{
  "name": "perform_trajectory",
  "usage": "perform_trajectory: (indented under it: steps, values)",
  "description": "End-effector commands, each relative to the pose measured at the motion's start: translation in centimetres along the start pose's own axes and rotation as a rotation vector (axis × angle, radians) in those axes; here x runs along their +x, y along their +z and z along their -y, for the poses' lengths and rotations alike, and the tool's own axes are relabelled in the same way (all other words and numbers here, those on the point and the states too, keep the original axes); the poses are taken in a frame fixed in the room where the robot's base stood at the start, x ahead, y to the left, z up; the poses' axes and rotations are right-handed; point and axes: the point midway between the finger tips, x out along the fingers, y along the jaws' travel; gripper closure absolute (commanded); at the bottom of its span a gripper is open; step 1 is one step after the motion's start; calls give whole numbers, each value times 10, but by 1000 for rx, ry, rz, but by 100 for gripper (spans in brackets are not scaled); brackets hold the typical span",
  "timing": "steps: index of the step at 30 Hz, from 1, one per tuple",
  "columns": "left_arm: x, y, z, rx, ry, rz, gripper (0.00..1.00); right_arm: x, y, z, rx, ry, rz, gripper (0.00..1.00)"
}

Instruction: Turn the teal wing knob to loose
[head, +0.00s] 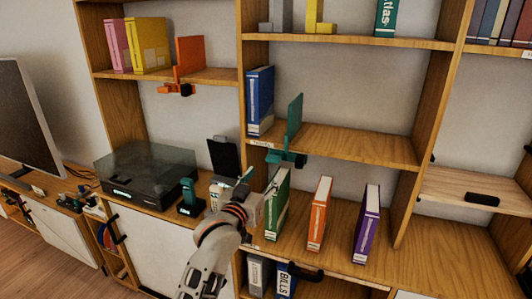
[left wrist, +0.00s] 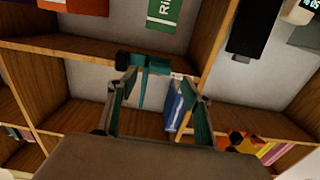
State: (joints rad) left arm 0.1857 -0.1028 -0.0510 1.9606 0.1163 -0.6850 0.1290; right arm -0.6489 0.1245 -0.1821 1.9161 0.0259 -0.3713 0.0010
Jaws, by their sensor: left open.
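The teal wing knob (head: 287,157) is on the clamp of a teal bookend plate (head: 295,117), at the front edge of the middle shelf. In the left wrist view, which is upside down, the teal clamp and knob (left wrist: 152,64) lie just beyond the fingertips. Whether the knob is loose or tight cannot be told. My left gripper (head: 247,186) is open and empty, below and left of the knob in the head view. In the wrist view its two fingers (left wrist: 158,84) stand either side of the clamp, apparently apart from it. My right gripper is not in view.
A blue book (head: 260,101) stands left of the plate. An orange bookend (head: 188,58) has a similar clamp upper left. Green (head: 277,205), orange (head: 320,214) and purple (head: 367,224) books stand on the lower shelf. A turntable (head: 147,175) is at left.

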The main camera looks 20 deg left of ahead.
Motion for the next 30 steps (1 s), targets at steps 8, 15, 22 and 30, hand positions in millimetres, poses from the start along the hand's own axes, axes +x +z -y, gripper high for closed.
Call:
perform_trajectory:
  steps: [8,15,22,30]
  values:
    - [25,-14,1,-7,-3,-13,50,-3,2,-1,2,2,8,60]
    - [61,-14,1,-6,-3,-12,50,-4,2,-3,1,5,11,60]
    - [80,-14,1,-7,-3,-14,50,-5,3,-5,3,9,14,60]
    - [82,-13,1,-6,-3,-13,50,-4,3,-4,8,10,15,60]
